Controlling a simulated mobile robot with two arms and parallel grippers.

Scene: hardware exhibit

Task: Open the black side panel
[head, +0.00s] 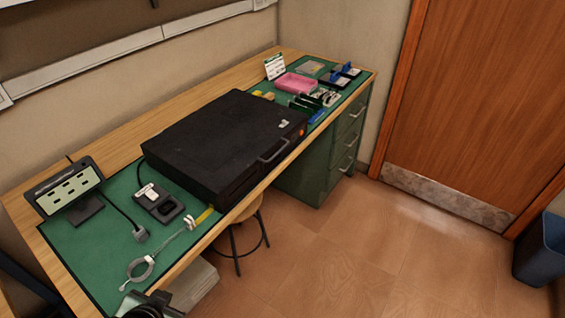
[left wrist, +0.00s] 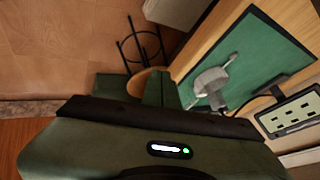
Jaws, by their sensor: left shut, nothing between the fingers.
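In the head view, the black side panel (head: 215,130) is the broad flat top of a black case lying on the bench's green mat. It lies flat, with no gap visible along its edges. A handle (head: 273,152) sits on the case's front right face, and a small white label (head: 284,124) is near the panel's right corner. My left gripper (head: 152,305) is partly visible at the bottom edge, dark, shut and empty, well apart from the case. The left wrist view does not show the case. My right gripper is not in view.
A stool (head: 243,235) is under the bench edge.

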